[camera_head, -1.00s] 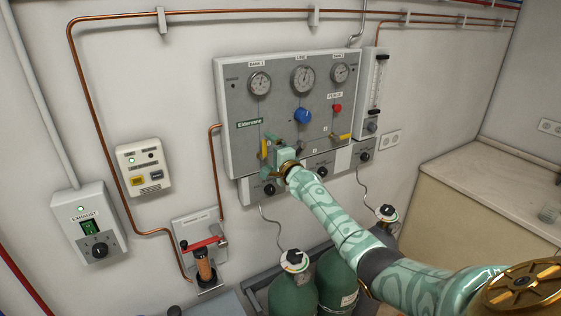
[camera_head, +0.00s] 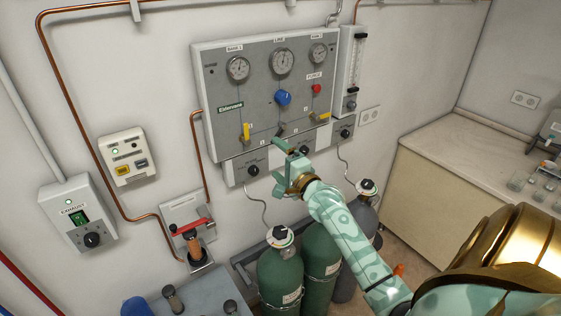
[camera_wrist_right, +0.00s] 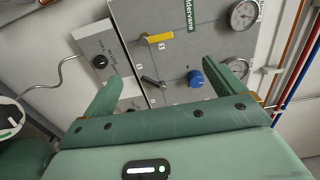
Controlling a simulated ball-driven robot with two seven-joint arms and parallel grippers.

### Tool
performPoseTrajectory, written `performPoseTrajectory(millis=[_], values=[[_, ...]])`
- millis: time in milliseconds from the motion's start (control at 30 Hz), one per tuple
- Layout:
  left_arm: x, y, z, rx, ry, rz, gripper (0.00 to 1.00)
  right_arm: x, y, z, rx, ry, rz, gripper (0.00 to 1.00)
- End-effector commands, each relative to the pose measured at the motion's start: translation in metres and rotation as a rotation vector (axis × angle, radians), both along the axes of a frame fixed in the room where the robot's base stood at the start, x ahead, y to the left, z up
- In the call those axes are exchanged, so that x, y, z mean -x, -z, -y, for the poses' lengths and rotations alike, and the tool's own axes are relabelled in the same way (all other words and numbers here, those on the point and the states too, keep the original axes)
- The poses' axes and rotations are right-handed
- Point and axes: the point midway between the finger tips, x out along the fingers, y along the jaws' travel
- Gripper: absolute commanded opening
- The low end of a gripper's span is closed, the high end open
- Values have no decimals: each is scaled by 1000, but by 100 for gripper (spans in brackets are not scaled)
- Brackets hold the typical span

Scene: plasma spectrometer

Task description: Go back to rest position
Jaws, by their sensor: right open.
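My right gripper (camera_head: 276,168) is in front of the lower edge of the grey gas panel (camera_head: 218,88) in the head view, below its valve handles. It is open and empty, with the two green fingers spread apart in the right wrist view (camera_wrist_right: 165,92). The panel's blue knob (camera_wrist_right: 196,78) and a dark valve lever (camera_wrist_right: 153,82) show between and beyond the fingers, apart from them. A yellow lever (camera_wrist_right: 158,39) is farther off. My left gripper is not in view.
Green gas cylinders (camera_head: 279,280) stand below my right arm. A counter (camera_head: 440,150) with glassware is at the right. A red-handled valve (camera_head: 190,229) and an exhaust switch box (camera_head: 80,215) are on the left wall. Open space lies before the panel.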

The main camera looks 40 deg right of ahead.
Motion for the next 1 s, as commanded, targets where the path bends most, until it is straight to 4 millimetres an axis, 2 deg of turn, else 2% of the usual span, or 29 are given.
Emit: performPoseTrajectory(millis=[400,467,500,533,567,667,700,767,800,867,900,967,1000], values=[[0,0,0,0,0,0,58,-1,0,0,17,0,-1,95],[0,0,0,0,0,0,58,-1,-1,0,72,2,-6,95],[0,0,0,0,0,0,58,0,2,2,154,11,-21,95],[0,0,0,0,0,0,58,0,15,6,240,21,-59,95],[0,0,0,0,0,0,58,-1,35,8,337,24,-116,95],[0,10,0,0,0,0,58,5,121,1,595,-17,-301,95],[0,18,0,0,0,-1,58,12,159,-4,683,-50,-372,95],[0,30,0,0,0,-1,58,25,215,-13,802,-108,-469,95],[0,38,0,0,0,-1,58,37,251,-19,875,-152,-529,95],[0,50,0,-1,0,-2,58,56,303,-30,979,-228,-612,95],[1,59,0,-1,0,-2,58,71,337,-38,1042,-282,-662,95],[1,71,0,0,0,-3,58,96,386,-50,1131,-371,-732,95],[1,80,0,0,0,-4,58,114,418,-58,1187,-433,-772,95]])
